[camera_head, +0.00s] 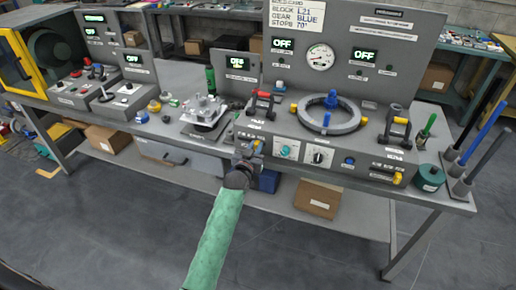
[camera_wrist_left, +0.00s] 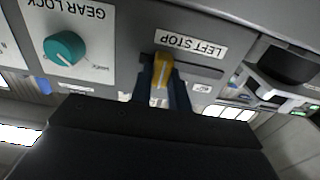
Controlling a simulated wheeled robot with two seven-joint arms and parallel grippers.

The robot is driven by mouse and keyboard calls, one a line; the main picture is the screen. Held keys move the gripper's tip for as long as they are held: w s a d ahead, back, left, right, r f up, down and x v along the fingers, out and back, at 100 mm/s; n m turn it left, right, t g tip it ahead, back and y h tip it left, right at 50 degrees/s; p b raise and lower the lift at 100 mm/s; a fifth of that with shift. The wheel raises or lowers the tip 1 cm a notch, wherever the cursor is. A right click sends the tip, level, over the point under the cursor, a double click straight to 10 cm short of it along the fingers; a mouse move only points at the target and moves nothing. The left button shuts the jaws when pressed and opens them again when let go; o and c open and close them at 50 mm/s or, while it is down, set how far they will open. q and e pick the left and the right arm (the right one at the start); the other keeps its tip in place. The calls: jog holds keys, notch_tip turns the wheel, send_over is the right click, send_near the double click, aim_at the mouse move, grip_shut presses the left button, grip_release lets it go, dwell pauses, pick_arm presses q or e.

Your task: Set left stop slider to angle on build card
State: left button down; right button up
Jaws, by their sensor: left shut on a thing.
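The left stop slider, a yellow knob (camera_wrist_left: 160,76), sits in a horizontal slot under a LEFT STOP label (camera_wrist_left: 190,43) in the left wrist view, where the picture is upside down. My left gripper (camera_wrist_left: 162,90) is shut on this knob, a dark finger on each side of it. In the head view my left gripper (camera_head: 248,155) is at the left end of the chassis front, its green arm coming from below. The build card (camera_head: 297,17) at the top reads block L21, gear blue, stops 70°. My right gripper is not seen.
A teal gear lock knob (camera_head: 285,151) and a black dial (camera_head: 318,157) sit right of my gripper. A grey ring (camera_head: 330,117) with a blue part is on the chassis top. Another yellow knob (camera_head: 397,178) is at the right end.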

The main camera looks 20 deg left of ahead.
aim_at(251, 140)
pick_arm(q)
jog(key=shift+a, duration=1.55)
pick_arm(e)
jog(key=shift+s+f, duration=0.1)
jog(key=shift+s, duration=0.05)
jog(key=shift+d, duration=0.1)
pick_arm(q)
jog(key=c, duration=1.3)
grip_release()
jog(key=shift+s, duration=0.1)
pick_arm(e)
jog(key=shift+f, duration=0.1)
pick_arm(q)
jog(key=shift+s+f, duration=0.1)
jog(key=shift+s, duration=0.15)
jog(key=s+b, duration=0.2)
jog(key=s, duration=0.5)
jog(key=shift+a, duration=0.1)
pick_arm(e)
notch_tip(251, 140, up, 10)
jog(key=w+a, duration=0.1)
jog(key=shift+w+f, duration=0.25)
